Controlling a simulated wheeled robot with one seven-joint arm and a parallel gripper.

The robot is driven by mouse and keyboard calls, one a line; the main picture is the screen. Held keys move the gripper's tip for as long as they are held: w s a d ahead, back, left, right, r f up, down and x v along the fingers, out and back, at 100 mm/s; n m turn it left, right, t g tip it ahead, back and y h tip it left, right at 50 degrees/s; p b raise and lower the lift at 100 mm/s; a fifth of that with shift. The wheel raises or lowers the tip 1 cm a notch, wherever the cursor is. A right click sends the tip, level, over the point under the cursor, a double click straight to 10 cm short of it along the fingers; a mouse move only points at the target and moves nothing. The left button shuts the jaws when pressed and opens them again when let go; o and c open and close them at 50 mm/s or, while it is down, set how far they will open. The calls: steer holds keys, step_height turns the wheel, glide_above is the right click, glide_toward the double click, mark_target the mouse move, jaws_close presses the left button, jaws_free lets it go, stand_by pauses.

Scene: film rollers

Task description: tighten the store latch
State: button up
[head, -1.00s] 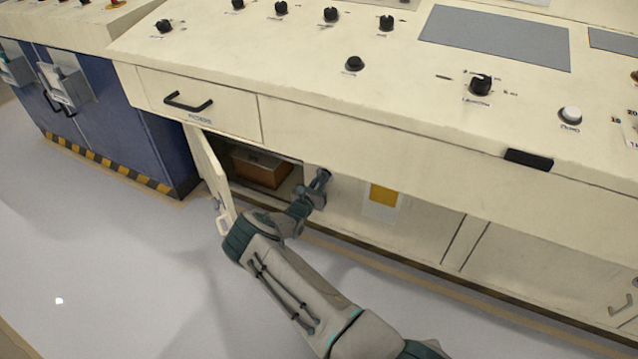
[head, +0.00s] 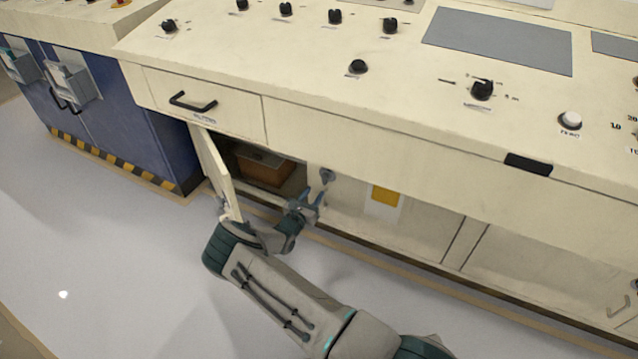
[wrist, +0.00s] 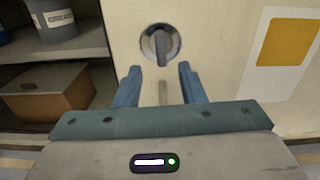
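The store latch (wrist: 160,45) is a round grey knob with a raised bar, set in the cream panel just right of the open compartment. The bar stands about upright in the wrist view. In the head view the latch (head: 327,175) shows just above my fingertips. My gripper (wrist: 160,84) is open in front of and a little below the latch, apart from it, with nothing between its fingers. In the head view my gripper (head: 312,197) reaches in from below. A cream door (head: 214,171) stands swung open at the left.
The open compartment holds a brown box (wrist: 48,95) and a grey tub (wrist: 52,18) on a shelf. A yellow label (wrist: 288,42) is on the panel to the right. A blue cabinet (head: 120,115) stands at the left. The floor in front is clear.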

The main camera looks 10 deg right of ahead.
steer(key=p+v, duration=0.1)
steer(key=v, duration=0.5)
steer(key=shift+s, duration=0.2)
steer(key=shift+a, duration=0.2)
